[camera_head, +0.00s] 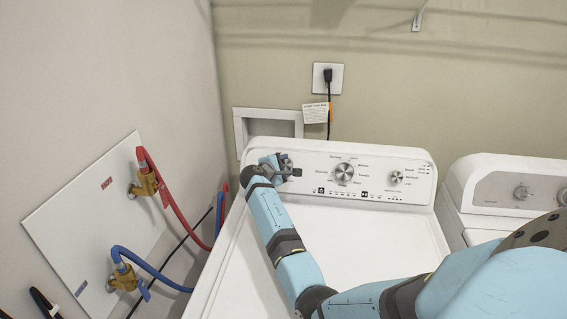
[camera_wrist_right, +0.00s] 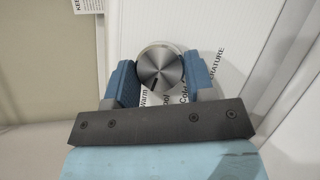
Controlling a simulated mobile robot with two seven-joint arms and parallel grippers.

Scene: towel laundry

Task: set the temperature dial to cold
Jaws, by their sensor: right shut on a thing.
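The temperature dial (camera_wrist_right: 160,66) is a round brushed-metal knob on the washer's white control panel. In the right wrist view it sits between the two blue fingers of my right gripper (camera_wrist_right: 160,77), which is shut on it. Printed labels Warm, Cool and Cold lie around its lower edge, with TEMPERATURE to the right. A small dark mark on the dial's lower rim seems to point near Warm and Cool; fingers partly cover the labels. In the head view my right gripper (camera_head: 277,168) is at the panel's left end and largely hides the dial. My left gripper is not in view.
The white washer (camera_head: 385,238) has a larger middle dial (camera_head: 344,172) and a smaller right dial (camera_head: 396,177). Another white appliance (camera_head: 500,190) stands at right. Red and blue hoses (camera_head: 165,185) hang from valves on the left wall.

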